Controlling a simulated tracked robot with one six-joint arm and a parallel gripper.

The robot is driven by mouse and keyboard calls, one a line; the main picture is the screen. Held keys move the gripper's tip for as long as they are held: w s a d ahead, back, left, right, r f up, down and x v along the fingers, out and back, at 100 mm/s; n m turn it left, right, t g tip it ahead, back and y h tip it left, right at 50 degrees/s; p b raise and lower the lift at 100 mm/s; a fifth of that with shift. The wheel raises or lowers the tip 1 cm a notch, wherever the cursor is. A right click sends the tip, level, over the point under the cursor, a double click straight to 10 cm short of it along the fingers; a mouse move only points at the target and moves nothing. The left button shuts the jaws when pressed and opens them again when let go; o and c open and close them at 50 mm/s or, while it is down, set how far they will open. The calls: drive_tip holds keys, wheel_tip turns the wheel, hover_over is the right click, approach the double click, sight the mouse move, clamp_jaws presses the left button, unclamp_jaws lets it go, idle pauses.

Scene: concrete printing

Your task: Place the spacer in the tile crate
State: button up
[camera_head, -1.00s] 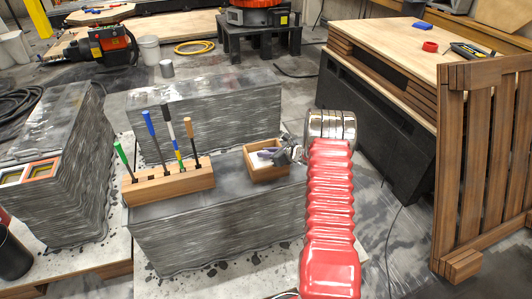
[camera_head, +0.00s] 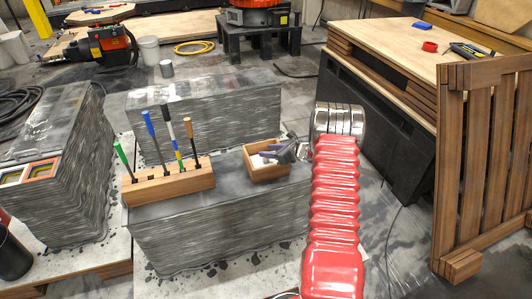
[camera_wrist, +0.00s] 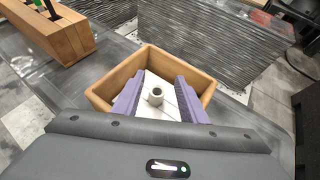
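The tile crate is a small open wooden box (camera_head: 270,174) on top of the near grey printed block; it also shows in the wrist view (camera_wrist: 118,80). White flat tiles (camera_wrist: 150,82) lie inside it. The spacer, a short pale grey hollow cylinder (camera_wrist: 157,95), stands upright inside the crate on the white surface. My gripper (camera_head: 272,155) is over the crate, its purple fingers (camera_wrist: 160,82) reaching inside the walls. The fingers are apart on either side of the spacer, with visible gaps. In the head view the spacer cannot be made out clearly.
A wooden rack (camera_head: 170,185) with several upright coloured-handled tools stands left of the crate on the same block. Another printed block (camera_head: 215,115) is behind. A slatted wooden panel (camera_head: 485,160) and a bench (camera_head: 400,60) are at the right.

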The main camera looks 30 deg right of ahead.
drive_tip(key=v, duration=0.9)
drive_tip(key=shift+s, duration=0.25)
drive_tip(key=shift+r, duration=0.15)
drive_tip(key=s+a+r+n+g+y, duration=0.1)
drive_tip(key=s+a+r+n+g, duration=0.25)
drive_tip(key=a+r+n, duration=0.8)
drive_tip(key=s+a+r+n+g+y, duration=0.3)
drive_tip(key=a+r, duration=0.5)
drive_tip(key=a, duration=0.8)
drive_tip(key=s+a+r+n+h, duration=0.2)
drive_tip(key=s+a+r+n, duration=0.15)
drive_tip(key=s+n, duration=0.2)
drive_tip(key=s+a+r+n+h, duration=0.2)
drive_tip(key=s+a+n, duration=0.25)
drive_tip(key=s, duration=0.25)
drive_tip(key=s+a+r+n+h, duration=0.2)
drive_tip(key=s+n, duration=0.6)
drive_tip(key=s, duration=0.5)
drive_tip(key=shift+s+r+h, duration=0.2)
drive_tip(key=shift+s+h, duration=0.05)
drive_tip(key=shift+h, duration=0.45)
